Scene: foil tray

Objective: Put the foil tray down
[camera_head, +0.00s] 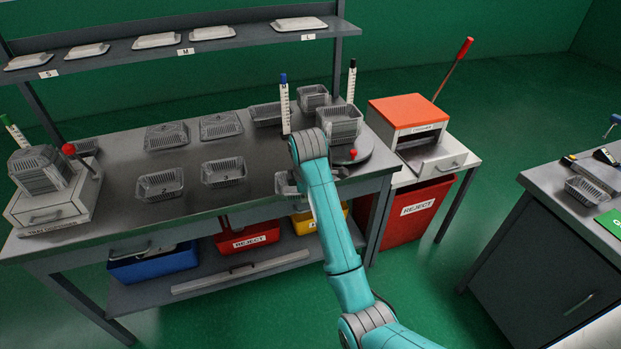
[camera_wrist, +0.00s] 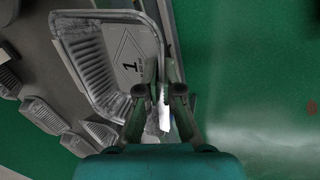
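The foil tray (camera_wrist: 84,52) is large and close in the wrist view, with ribbed silvery walls and a rolled rim. My gripper (camera_wrist: 163,70) is at its right-hand side, with a finger on either side of the wall there, pinching it. In the head view my wrist hides most of this; a bit of the tray (camera_head: 285,184) shows left of my arm, at the front edge of the grey workbench (camera_head: 125,190). Whether the tray touches the bench is hidden.
Several other foil trays (camera_head: 160,184) stand on the bench to the left. A stack of trays (camera_head: 339,122) stands on a round plate (camera_head: 362,150) just behind my wrist. Upright marked posts (camera_head: 284,108) rise nearby. An orange-topped machine (camera_head: 408,110) is at right.

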